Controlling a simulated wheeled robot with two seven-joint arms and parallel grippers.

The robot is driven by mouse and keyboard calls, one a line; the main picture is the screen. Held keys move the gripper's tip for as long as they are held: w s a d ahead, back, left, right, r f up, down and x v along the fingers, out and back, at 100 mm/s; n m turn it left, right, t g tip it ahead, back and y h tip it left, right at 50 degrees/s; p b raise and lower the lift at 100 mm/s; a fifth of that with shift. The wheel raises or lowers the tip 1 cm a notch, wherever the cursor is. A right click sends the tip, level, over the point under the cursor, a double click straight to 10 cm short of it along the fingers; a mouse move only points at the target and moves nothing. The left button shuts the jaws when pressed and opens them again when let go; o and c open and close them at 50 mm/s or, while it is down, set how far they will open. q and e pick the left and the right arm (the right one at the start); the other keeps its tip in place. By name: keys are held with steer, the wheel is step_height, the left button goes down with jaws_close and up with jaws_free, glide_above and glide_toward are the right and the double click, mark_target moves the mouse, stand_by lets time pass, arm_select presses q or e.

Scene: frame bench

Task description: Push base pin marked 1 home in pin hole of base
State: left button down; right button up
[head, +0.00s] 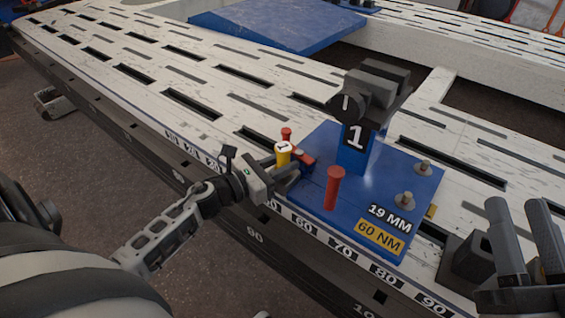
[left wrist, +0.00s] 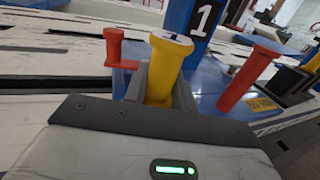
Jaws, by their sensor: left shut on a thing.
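The yellow base pin (head: 283,154) has a 1 on its top and stands roughly upright at the left edge of the blue base (head: 310,203). My left gripper (head: 287,174) is shut on it. In the left wrist view the yellow pin (left wrist: 168,68) sits between the two fingers, its head above them. The fingers hide its lower end and the pin hole, so I cannot tell how deep it sits. The base carries a blue post (head: 352,150) marked 1 with a dark clamp head.
A tall red pin (head: 334,186) stands on the base right of the gripper. A smaller red pin (head: 286,134) is just behind the yellow one. Bolts (head: 405,199) stand on the right side. The slotted bench (head: 190,80) is clear at left.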

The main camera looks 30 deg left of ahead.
arm_select(q)
steer(key=shift+f, duration=0.2)
steer(key=c, duration=1.1)
jaws_free()
steer(key=shift+o, duration=0.2)
arm_select(e)
steer(key=shift+r+n+t+y, duration=0.3)
steer(key=shift+r+n+y, duration=0.1)
steer(key=shift+r+n, duration=0.2)
arm_select(q)
steer(key=shift+s+f, duration=0.1)
steer(key=shift+s, duration=0.05)
steer(key=shift+s+a, duration=0.15)
steer(key=shift+s, duration=0.2)
steer(key=p+v, duration=0.2)
steer(key=v, duration=1.3)
arm_select(e)
steer(key=f+m+g, duration=0.1)
steer(key=f+m+g+h, duration=0.1)
steer(key=f, duration=0.1)
steer(key=f+m+h, duration=0.1)
steer(key=m, duration=0.1)
steer(key=shift+s+a+f+g, duration=0.15)
steer(key=shift+s+f+g, duration=0.2)
steer(key=shift+f+g, duration=0.05)
arm_select(q)
steer(key=shift+w, duration=0.1)
